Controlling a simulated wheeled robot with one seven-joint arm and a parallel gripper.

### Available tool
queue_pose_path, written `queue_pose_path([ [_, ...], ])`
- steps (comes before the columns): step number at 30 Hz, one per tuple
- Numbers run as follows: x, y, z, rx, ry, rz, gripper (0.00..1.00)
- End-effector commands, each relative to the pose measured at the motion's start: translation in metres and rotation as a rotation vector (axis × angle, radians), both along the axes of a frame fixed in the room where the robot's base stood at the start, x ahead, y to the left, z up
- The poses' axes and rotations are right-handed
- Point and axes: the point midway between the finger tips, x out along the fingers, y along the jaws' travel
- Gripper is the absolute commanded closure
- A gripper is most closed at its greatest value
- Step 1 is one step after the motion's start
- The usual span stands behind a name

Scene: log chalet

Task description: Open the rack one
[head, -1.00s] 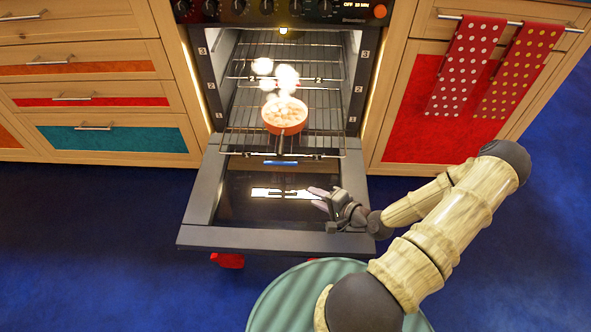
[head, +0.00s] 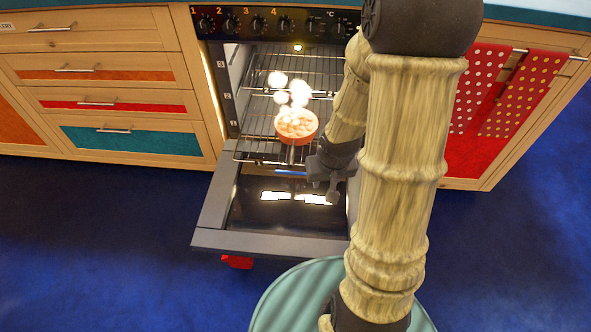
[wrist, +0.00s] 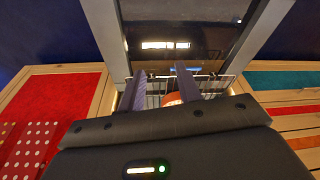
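The oven stands with its door (head: 222,215) folded down. The lower rack (head: 250,150), seemingly rack one, has a blue piece at its front (head: 292,173). An orange pan (head: 283,128) with pale round pieces sits on it. My gripper (head: 318,172) is at the right of the rack's front edge, above the door; my arm hides the rack's right side. In the wrist view my gripper (wrist: 159,72) has two dark fingers apart, with rack wires (wrist: 215,84) close by and part of the orange pan (wrist: 173,98) showing between them. I cannot tell whether the fingers touch the rack.
An upper rack (head: 285,68) is inside the oven. White puffs (head: 299,90) rise above the pan. Drawers (head: 125,138) are at the left. Dotted red towels (head: 528,92) hang at the right. The blue floor (head: 110,240) at the front left is clear.

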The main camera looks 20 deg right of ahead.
Motion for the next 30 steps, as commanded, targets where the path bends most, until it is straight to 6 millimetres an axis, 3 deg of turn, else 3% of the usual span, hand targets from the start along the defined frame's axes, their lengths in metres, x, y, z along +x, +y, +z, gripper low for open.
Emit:
queue_pose_path([
  [1, -0.003, 0.01, 0.023, -0.018, -0.006, 0.026, 0.66],
  [3, -0.01, 0.023, 0.047, -0.033, -0.003, 0.054, 0.66],
  [6, -0.022, 0.042, 0.076, -0.036, -0.002, 0.092, 0.66],
  [10, -0.036, 0.06, 0.1, -0.021, 0.0, 0.13, 0.66],
  [14, -0.043, 0.067, 0.107, -0.01, 0.005, 0.144, 0.66],
  [30, -0.043, 0.067, 0.107, -0.01, 0.005, 0.144, 0.66],
])
